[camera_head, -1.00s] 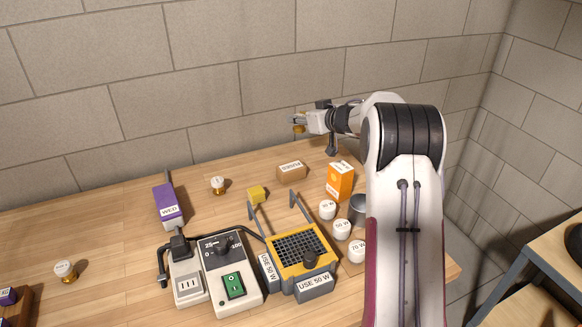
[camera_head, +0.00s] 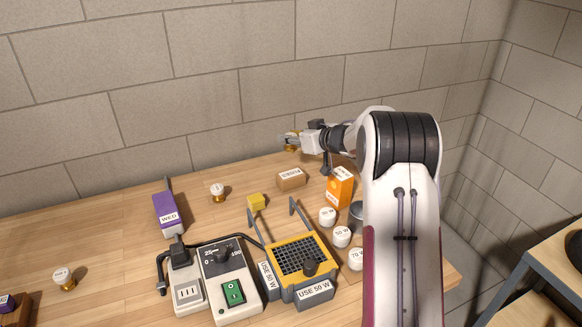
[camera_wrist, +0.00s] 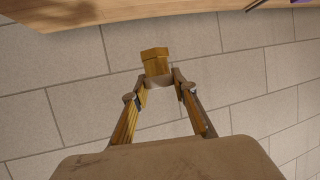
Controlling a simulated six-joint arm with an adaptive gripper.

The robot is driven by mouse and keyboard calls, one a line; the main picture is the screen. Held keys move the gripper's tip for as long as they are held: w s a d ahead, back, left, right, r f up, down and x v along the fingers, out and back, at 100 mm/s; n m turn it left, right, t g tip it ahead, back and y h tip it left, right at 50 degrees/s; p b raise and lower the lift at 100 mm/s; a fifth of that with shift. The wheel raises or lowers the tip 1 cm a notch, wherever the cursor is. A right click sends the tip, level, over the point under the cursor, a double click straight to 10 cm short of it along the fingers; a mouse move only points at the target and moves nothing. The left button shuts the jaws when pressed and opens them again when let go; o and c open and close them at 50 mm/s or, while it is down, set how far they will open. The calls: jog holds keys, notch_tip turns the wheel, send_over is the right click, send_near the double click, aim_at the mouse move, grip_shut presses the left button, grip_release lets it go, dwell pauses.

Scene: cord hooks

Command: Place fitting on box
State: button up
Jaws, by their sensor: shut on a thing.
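My gripper (camera_head: 292,140) is shut on a brass fitting (camera_head: 290,149). In the wrist view, the fitting (camera_wrist: 155,64) shows a brass hexagonal end beyond the two fingertips, with a pale part between them. A small brown cardboard box (camera_head: 291,180) with a white label lies on the table, below my gripper in the head view. The fitting is held in the air, apart from the box. Two more brass fittings with white tops stand on the table, one left of the box (camera_head: 218,192) and one at the far left (camera_head: 64,279).
An orange carton (camera_head: 340,187), several white-topped jars (camera_head: 327,216) and a grey cup stand right of the box. A block wall stands behind.

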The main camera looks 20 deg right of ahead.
aim_at(291, 151)
jog(key=shift+f, duration=2.65)
jog(key=shift+f, duration=1.9)
jog(key=shift+f, duration=0.15)
jog(key=o, duration=1.1)
jog(key=shift+o, duration=0.2)
jog(key=shift+s+d+r, duration=0.15)
jog(key=shift+s+r, duration=0.2)
jog(key=v, duration=1.1)
